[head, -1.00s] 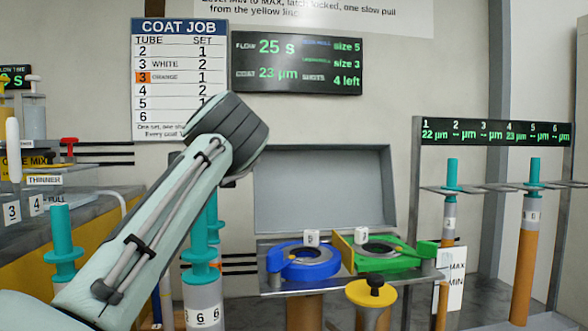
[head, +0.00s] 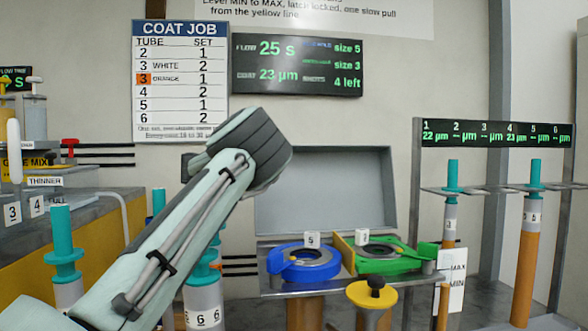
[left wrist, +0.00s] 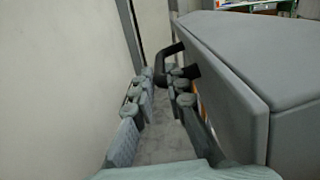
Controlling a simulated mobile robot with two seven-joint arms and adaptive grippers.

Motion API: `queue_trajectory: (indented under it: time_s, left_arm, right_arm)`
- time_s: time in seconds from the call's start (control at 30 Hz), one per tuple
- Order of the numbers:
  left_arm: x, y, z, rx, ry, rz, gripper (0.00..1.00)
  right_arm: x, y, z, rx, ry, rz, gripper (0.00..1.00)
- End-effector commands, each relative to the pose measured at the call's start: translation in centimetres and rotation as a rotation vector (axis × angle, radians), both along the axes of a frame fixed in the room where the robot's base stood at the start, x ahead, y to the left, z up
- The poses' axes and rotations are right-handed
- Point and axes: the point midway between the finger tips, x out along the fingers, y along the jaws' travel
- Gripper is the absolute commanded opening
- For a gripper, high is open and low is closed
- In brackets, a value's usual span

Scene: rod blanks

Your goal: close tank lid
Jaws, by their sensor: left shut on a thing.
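In the left wrist view a black bar handle (left wrist: 165,62) stands out from a large grey slab (left wrist: 225,75), which looks like the tank lid. My left gripper (left wrist: 160,92) is shut on the handle, with its jointed fingers on both sides of it. In the head view a grey panel (head: 328,185) stands upright behind the blue and green rings; I cannot tell for sure that it is the same lid. My left arm (head: 200,220) crosses the head view, its fingers hidden there. My right gripper is not in view.
A blue ring (head: 303,263) and a green ring (head: 393,258) sit on a shelf before the panel. Teal-topped tubes stand left, and a tube rack (head: 495,190) stands right. The pale wall is close beside my left gripper.

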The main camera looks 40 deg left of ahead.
Motion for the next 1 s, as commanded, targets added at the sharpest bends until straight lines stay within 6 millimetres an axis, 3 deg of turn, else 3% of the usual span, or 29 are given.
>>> queue_trajectory:
  time_s: [0.47, 1.0]
  left_arm:
    - [-0.5, -0.6, 0.7, 0.038, -0.033, -0.001, 0.0]
    - [-4.0, -4.9, 3.8, 0.327, -0.264, 0.001, 0.0]
  right_arm:
    - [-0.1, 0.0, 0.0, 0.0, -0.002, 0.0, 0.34]
    - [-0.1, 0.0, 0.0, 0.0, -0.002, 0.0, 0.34]
